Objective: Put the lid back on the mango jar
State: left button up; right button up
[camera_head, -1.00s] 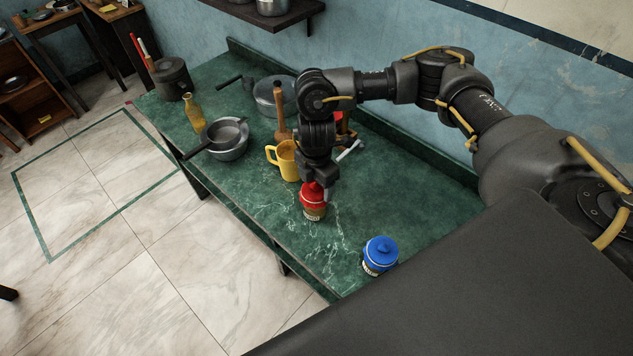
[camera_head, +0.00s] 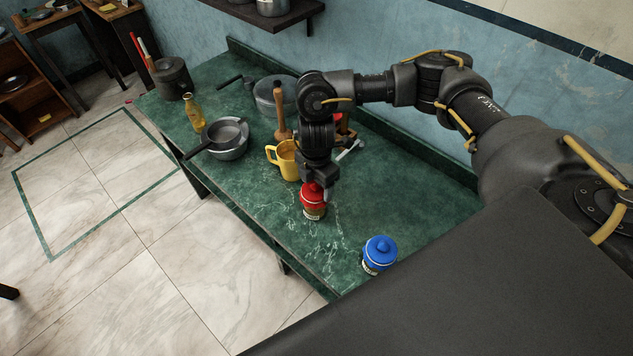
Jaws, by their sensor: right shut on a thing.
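A small jar (camera_head: 314,212) with a dark, labelled body stands on the green counter, and a red lid (camera_head: 311,196) sits on or right at its top. The label is too small to read. My right gripper (camera_head: 318,186) points down over the jar and is shut on the red lid; its fingers partly hide the lid's knob. A second jar (camera_head: 371,267) with a blue lid (camera_head: 380,250) on it stands nearer, to the right. I cannot tell from the labels which jar is mango. My left gripper is not in view.
The green counter (camera_head: 410,195) is clear right of the jars. A yellow mug (camera_head: 284,161), a wooden pestle-like tool (camera_head: 281,122), a pan (camera_head: 228,140) and a yellow bottle (camera_head: 194,112) stand to the left. A pot (camera_head: 273,97) is behind. The counter's front edge is close to the jars.

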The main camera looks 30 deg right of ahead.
dwell(0.3)
jog(key=o, duration=1.2)
jog(key=shift+c, duration=0.2)
jog(key=shift+r, duration=0.1)
notch_tip(320, 180, up, 5)
jog(key=p, duration=0.5)
jog(key=shift+r+p, duration=0.95)
jog(key=shift+c, duration=0.3)
grip_shut()
